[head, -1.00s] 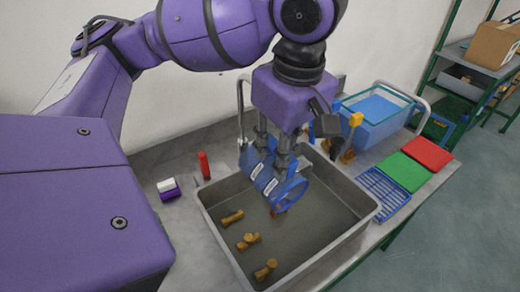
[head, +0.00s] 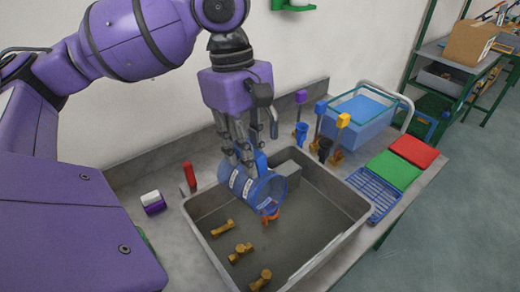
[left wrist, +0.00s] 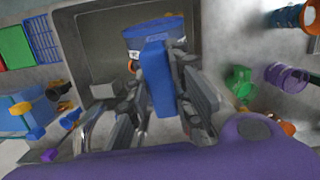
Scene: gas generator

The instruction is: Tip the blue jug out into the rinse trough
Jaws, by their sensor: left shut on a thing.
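The blue jug (head: 238,184) with white labels is held tilted on its side over the back left of the grey rinse trough (head: 325,262). Its open mouth faces the lower right of the head view. My left gripper (head: 240,158) is shut on its blue handle, which shows between the fingers in the left wrist view (left wrist: 157,75). A small orange piece (head: 271,216) shows just below the mouth; I cannot tell whether it touches the jug. Several brass-coloured fittings (head: 243,250) lie on the trough floor. The jug's inside is mostly hidden. My right gripper is not in view.
A grey block (head: 287,177) stands at the trough's back. Blue rack (head: 374,194), green (head: 392,169) and red (head: 414,151) trays lie to the right. A blue bin (head: 362,118) and upright coloured tools (head: 338,135) stand behind. A red cylinder (head: 189,174) stands left of the trough.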

